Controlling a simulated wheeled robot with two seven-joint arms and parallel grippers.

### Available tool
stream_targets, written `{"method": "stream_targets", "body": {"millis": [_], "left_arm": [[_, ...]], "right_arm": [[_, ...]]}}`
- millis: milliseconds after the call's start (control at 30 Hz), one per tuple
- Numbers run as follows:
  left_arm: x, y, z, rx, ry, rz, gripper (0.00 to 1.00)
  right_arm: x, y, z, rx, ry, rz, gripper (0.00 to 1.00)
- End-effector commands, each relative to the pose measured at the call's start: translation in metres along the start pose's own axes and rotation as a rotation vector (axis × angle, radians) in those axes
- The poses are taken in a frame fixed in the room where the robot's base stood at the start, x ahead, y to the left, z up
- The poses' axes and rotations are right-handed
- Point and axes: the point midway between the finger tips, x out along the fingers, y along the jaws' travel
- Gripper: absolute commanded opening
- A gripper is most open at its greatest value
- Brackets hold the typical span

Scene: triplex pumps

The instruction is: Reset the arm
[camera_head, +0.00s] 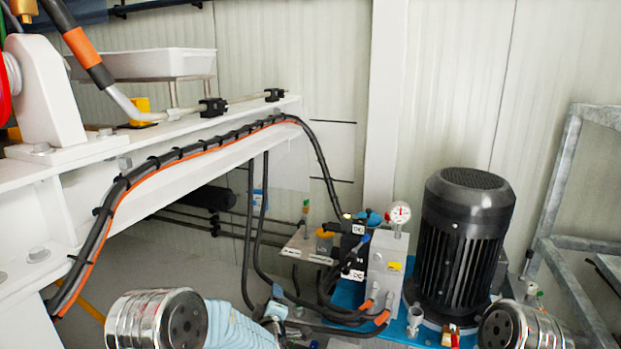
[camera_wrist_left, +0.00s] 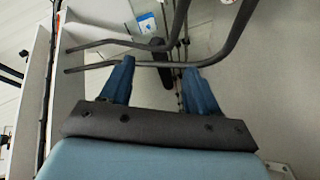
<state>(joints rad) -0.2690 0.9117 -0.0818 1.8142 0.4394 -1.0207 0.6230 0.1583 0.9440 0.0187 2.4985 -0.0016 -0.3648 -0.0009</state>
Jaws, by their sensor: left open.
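My left gripper (camera_wrist_left: 158,68) shows in the left wrist view with its two blue fingers apart and nothing between them. Dark hoses (camera_wrist_left: 110,43) cross just beyond the fingertips; I cannot tell whether they touch. In the head view, a silver joint of my left arm and a pale blue sleeve are at the bottom left, and I cannot make out the left fingers there. A silver joint of my right arm shows at the bottom right. My right gripper is out of view.
A black motor (camera_head: 463,240) stands on a blue base beside a grey valve block (camera_head: 384,270) with a pressure gauge (camera_head: 399,213). Black hoses (camera_head: 248,240) hang below a white beam (camera_head: 200,140). A metal frame (camera_head: 570,180) stands at the right.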

Motion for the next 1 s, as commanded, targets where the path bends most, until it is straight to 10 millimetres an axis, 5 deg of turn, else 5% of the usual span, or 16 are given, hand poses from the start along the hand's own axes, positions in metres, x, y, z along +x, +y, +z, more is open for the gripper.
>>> {"method": "stream_targets", "body": {"millis": [267,400,500,700,833,1000], "left_arm": [[-0.054,-0.128,0.041,0.26,-0.315,-0.238,0.61],[-0.131,-0.212,0.069,0.428,-0.621,-0.383,0.61],[-0.199,-0.257,0.084,0.518,-0.855,-0.449,0.61],[-0.305,-0.294,0.097,0.606,-1.203,-0.481,0.61],[-0.335,-0.299,0.099,0.622,-1.298,-0.476,0.61],[-0.34,-0.3,0.099,0.625,-1.316,-0.474,0.61]], "right_arm": [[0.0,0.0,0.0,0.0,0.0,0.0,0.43],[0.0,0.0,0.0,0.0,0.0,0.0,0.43],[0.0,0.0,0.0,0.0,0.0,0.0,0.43],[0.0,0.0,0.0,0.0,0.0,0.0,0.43],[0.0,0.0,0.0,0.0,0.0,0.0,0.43],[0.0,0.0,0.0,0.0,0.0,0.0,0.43]]}}
